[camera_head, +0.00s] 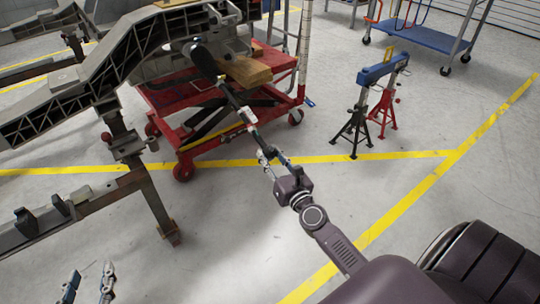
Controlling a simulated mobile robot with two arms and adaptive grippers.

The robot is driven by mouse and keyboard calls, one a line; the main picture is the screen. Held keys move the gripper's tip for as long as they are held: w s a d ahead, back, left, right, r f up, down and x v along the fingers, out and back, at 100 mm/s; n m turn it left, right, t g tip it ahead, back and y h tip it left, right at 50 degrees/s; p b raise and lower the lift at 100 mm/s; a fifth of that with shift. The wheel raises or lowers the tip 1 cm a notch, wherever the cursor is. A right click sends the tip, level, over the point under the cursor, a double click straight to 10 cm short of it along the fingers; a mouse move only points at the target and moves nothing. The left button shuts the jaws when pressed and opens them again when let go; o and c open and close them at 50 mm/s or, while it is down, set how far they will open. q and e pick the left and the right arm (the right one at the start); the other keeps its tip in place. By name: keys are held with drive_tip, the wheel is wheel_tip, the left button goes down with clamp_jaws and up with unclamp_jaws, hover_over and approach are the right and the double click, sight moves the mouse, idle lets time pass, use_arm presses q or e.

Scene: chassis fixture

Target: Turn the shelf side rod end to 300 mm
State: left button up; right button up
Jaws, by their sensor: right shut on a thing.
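A slim dark rod (238,104) with pale metal sections slants down from beside a black cylindrical part (203,62) under the chassis frame (75,88). Its lower end points towards me. My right gripper (263,153) reaches in from the lower right and is shut on this lower rod end. The fingers cover part of the end, so its exact shape and the length setting cannot be read. My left gripper (90,270) shows only at the bottom left edge, with its two fingers apart and nothing between them, away from the rod.
A red wheeled lift cart (183,161) with wooden blocks (246,70) stands beneath the chassis. A grey steel stand (150,195) is at left. Jack stands (384,110) under a blue beam and a blue trolley (430,38) are at upper right. The centre floor is clear.

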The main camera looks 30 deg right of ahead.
drive_tip(key=shift+s+d+f, duration=0.15)
drive_tip(key=shift+d+f, duration=0.05)
drive_tip(key=shift+f, duration=0.2)
drive_tip(key=o, duration=1.2)
drive_tip(key=shift+d, duration=0.1)
drive_tip(key=shift+c, duration=0.2)
drive_tip(key=shift+r, duration=0.15)
drive_tip(key=s+a, duration=0.2)
drive_tip(key=s, duration=1)
drive_tip(key=shift+w+a, duration=0.1)
